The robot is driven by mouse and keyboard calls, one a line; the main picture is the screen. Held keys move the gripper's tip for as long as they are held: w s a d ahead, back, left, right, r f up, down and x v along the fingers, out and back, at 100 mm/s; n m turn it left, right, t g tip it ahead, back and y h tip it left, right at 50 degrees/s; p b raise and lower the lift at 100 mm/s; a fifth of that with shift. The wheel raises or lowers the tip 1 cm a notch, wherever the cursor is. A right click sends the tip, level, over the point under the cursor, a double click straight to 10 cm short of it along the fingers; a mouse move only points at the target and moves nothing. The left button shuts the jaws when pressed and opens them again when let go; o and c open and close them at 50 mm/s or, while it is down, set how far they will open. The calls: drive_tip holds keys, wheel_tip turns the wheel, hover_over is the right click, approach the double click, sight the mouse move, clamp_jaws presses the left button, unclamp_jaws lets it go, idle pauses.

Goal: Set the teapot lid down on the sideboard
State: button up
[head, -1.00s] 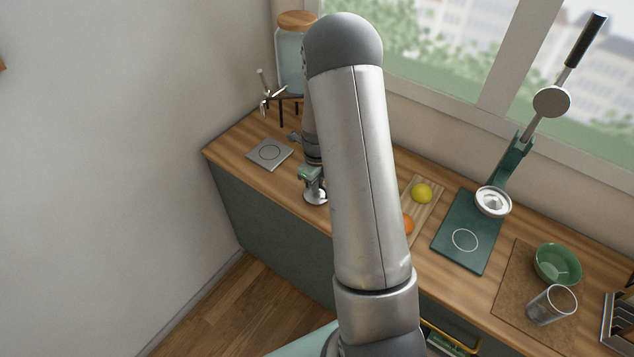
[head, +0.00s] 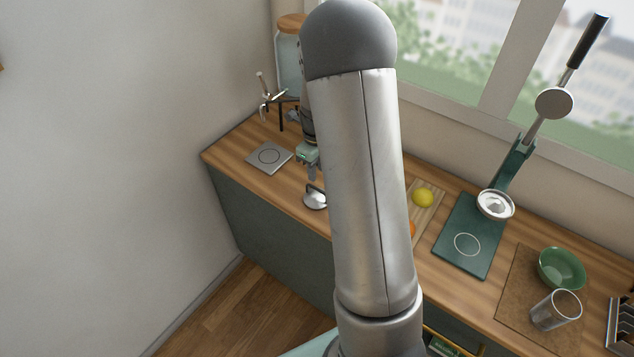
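The teapot lid (head: 314,200), a shiny metal dome with a loop handle on top, rests on the wooden sideboard top (head: 238,147) near its front edge. Its right side is partly hidden by my arm. My gripper (head: 312,178) points down just above the lid, and its fingertips look clear of the handle. The fingers are small and partly hidden, so I cannot tell how far apart they are. No teapot shows clearly.
A grey square plate (head: 269,156) lies left of the lid. A glass jar with a wooden top (head: 290,65) stands behind. Right of my arm are a board with a lemon (head: 423,198), a green press (head: 470,238), a green bowl (head: 561,268) and a glass (head: 556,310).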

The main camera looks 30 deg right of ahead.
drive_tip(key=s+a+r+n, duration=0.8)
drive_tip(key=s+r+n, duration=0.1)
drive_tip(key=r+n, duration=0.25)
drive_tip(key=s+a+n, duration=0.2)
drive_tip(key=s+n, duration=0.6)
drive_tip(key=n, duration=0.1)
drive_tip(key=s+a+r+n, duration=0.1)
drive_tip(key=s+a+n, duration=0.2)
drive_tip(key=s+n, duration=0.4)
drive_tip(key=n, duration=0.3)
drive_tip(key=shift+s+a+r+t, duration=0.25)
drive_tip(key=shift+s+r+t, duration=0.05)
drive_tip(key=shift+s+t, duration=0.1)
drive_tip(key=shift+d, duration=0.1)
